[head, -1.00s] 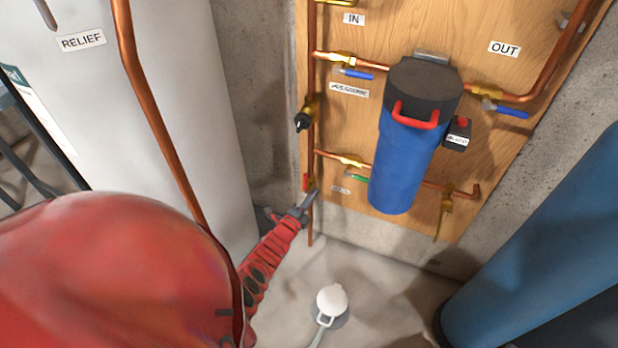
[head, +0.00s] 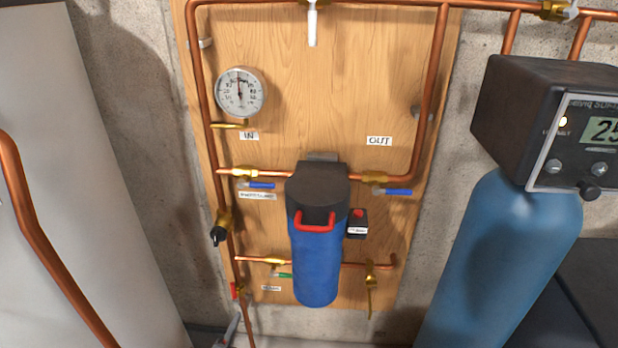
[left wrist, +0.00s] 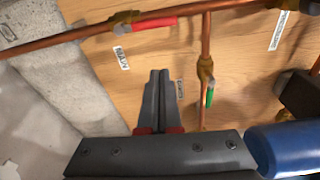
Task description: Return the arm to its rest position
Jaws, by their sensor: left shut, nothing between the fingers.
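My left gripper (head: 230,332) shows only in part at the bottom edge of the head view, just below the red-handled valve (head: 237,291) at the panel's lower left. In the left wrist view its two grey fingers (left wrist: 158,78) are together with nothing between them. They point at the wooden panel (left wrist: 150,100). The red handle (left wrist: 155,23) lies along its pipe beyond the fingertips, apart from them in that picture. The rest of my left arm is out of the head view. My right gripper is not in view.
The blue filter housing (head: 316,262) hangs mid-panel and is close at right in the wrist view (left wrist: 290,145). A green-handled valve (left wrist: 210,96) is right of the fingers. A white tank (head: 70,200) stands left, a blue tank (head: 510,250) with a control head (head: 540,120) right.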

